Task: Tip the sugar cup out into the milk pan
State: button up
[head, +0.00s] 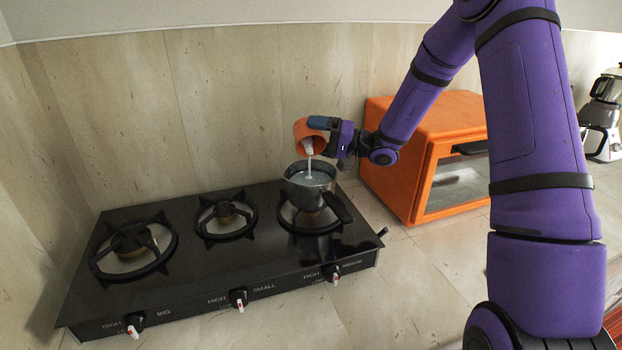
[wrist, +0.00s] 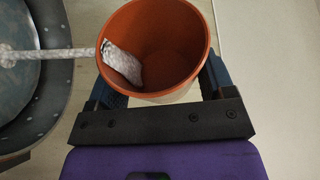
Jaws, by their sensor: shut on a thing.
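The sugar cup (head: 306,129) is orange and tilted over the milk pan in the head view. My gripper (head: 322,124) is shut on it. In the wrist view, the cup (wrist: 180,50) sits between the two fingers of my gripper (wrist: 158,85), its inside orange, with a patch of white sugar (wrist: 122,64) by its rim. A white stream runs from the cup into the milk pan (head: 311,196). The pan is metal with a dark handle, stands on the right burner and holds pale liquid.
The black stove (head: 190,282) has two more burners, both bare, to the left of the pan. An orange oven (head: 440,130) stands right behind my gripper. A blender (head: 603,115) stands at the far right. The counter in front of the oven is clear.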

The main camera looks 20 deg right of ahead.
jog(key=shift+s+r+n+y, duration=0.15)
jog(key=shift+s+n+y, duration=0.3)
jog(key=shift+n, duration=0.65)
dwell(0.6)
